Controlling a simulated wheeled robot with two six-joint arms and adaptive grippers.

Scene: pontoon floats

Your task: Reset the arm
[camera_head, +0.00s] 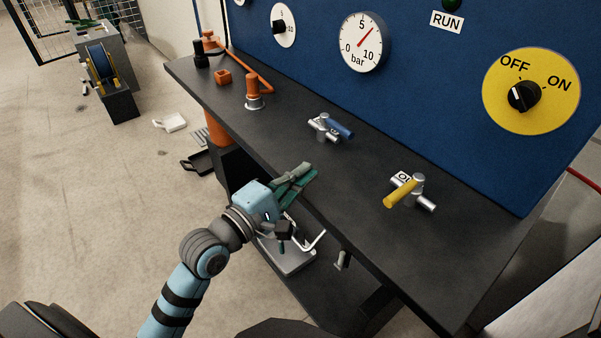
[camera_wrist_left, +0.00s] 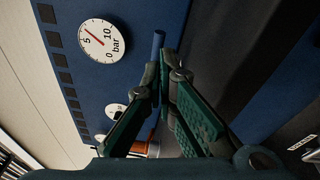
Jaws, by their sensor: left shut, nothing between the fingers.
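My left arm, pale blue with dark bands, comes in from the lower left in the head view. Its left gripper (camera_head: 306,170), with green fingers, is over the front edge of the dark bench (camera_head: 330,180). The fingers are shut and empty. In the left wrist view the green fingertips (camera_wrist_left: 164,62) meet, with part of a blue handle (camera_wrist_left: 158,42) showing behind them. My right gripper is not in view.
A valve with a blue handle (camera_head: 338,129) and one with a yellow handle (camera_head: 401,193) stand on the bench. An orange pump-like fitting (camera_head: 253,87) is farther left. Behind rises a blue panel (camera_head: 440,80) with a bar gauge (camera_head: 362,42) and an OFF/ON knob (camera_head: 524,96).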

